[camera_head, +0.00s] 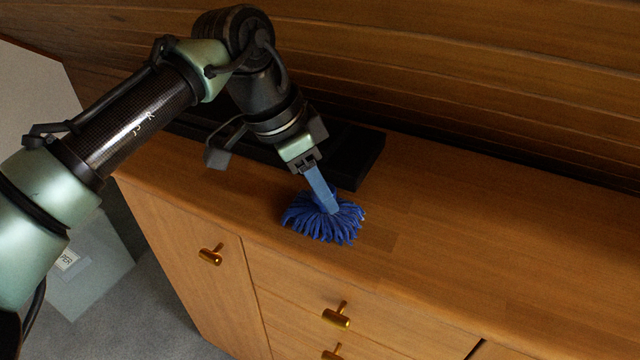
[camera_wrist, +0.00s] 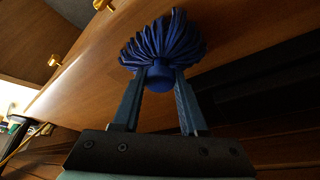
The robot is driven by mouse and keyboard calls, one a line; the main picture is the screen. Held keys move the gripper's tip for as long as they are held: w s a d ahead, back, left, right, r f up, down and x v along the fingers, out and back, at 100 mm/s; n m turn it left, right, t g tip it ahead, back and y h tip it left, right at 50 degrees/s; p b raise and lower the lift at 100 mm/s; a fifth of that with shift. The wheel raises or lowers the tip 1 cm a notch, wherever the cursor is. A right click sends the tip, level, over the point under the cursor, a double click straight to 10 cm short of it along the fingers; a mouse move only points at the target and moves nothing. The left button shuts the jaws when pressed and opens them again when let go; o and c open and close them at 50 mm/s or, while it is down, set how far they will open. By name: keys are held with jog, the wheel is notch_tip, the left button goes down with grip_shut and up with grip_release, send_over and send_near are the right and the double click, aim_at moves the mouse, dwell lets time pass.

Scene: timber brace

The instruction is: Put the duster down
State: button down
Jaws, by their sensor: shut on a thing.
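The duster (camera_head: 323,217) has a blue handle and a head of blue strands. In the head view its head is at the top of the wooden cabinet (camera_head: 480,235), near the front edge, with the handle tilted up to my gripper (camera_head: 305,165). I cannot tell whether the strands press on the wood or hang just above it. In the wrist view my gripper (camera_wrist: 163,88) is shut on the handle, and the duster's head (camera_wrist: 163,42) fans out beyond the fingertips. Most of the handle is hidden there.
A flat black object (camera_head: 362,160) lies on the cabinet top behind the duster. The top to the right is clear. Brass knobs (camera_head: 337,317) stick out from the cabinet front. A wood-panelled wall (camera_head: 450,70) rises behind. A grey box (camera_head: 90,265) stands at the left.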

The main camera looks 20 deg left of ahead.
aim_at(304, 218)
jog(key=shift+c, duration=2.2)
grip_release()
jog(key=shift+f, duration=0.1)
jog(key=shift+f+b, duration=0.4)
jog(key=shift+b, duration=0.6)
jog(key=v, duration=0.2)
jog(key=p+v, duration=0.1)
jog(key=v, duration=0.1)
jog(key=p+v, duration=0.1)
jog(key=v, duration=0.1)
jog(key=shift+s+d+r, duration=0.2)
jog(key=shift+d+r, duration=0.05)
jog(key=shift+r, duration=0.15)
jog(key=shift+s+a+r+p, duration=0.1)
jog(key=shift+r+p, duration=0.1)
jog(key=shift+r, duration=0.1)
jog(key=shift+s+a+r+p, duration=0.1)
jog(key=shift+a+r+p, duration=0.05)
jog(key=shift+r, duration=0.2)
